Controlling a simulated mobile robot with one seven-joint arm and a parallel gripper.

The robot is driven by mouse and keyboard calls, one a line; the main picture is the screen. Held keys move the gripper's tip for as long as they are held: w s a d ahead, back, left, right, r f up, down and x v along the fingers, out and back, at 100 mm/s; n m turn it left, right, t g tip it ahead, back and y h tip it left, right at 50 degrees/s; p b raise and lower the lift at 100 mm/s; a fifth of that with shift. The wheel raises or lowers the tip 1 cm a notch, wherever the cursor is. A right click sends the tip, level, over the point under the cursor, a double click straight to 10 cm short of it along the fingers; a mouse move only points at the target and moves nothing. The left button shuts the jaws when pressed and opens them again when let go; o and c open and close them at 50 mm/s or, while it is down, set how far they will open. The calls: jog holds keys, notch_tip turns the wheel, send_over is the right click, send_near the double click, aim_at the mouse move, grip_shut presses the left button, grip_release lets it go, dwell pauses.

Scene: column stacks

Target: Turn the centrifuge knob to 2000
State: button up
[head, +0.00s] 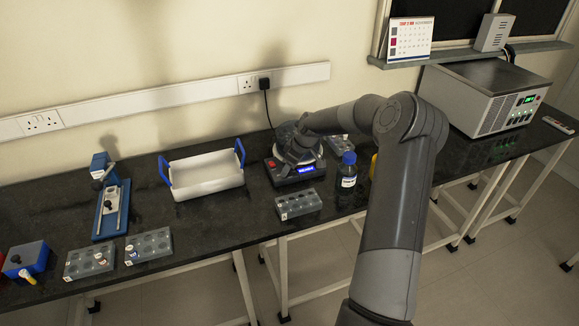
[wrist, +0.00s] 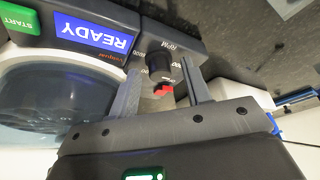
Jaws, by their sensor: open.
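In the head view the centrifuge (head: 284,180) stands at the bench's middle, with a lit blue display, and my gripper (head: 302,154) is over it, hiding much of its top. In the wrist view its front panel (wrist: 60,12) appears upside down, with a green START button (wrist: 18,19) and a blue READY display (wrist: 93,30). My gripper (wrist: 161,74) is open, one finger on each side of the knob with gaps visible. The number at the pointer cannot be read.
A blue-capped bottle (head: 348,176) stands right of the centrifuge, and a tube rack (head: 298,204) sits in front of it. A white tray with blue handles (head: 205,177) is to the left. A power cable (head: 268,110) runs down the wall behind.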

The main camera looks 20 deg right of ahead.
jog(key=v, duration=1.1)
jog(key=shift+a, duration=0.1)
jog(key=s+a+r+m+h, duration=0.2)
jog(key=s+a+r, duration=0.5)
jog(key=s, duration=0.2)
jog(key=s+a+r+m+h, duration=0.1)
jog(key=s+a+r+h, duration=0.1)
jog(key=s+a+r, duration=0.6)
jog(key=s+a+m+t, duration=0.2)
jog(key=s+m, duration=0.3)
jog(key=s, duration=1.7)
jog(key=shift+s+a+r+m+y, duration=0.25)
jog(key=shift+s+r+m+y, duration=0.05)
jog(key=shift+s+r+y, duration=0.1)
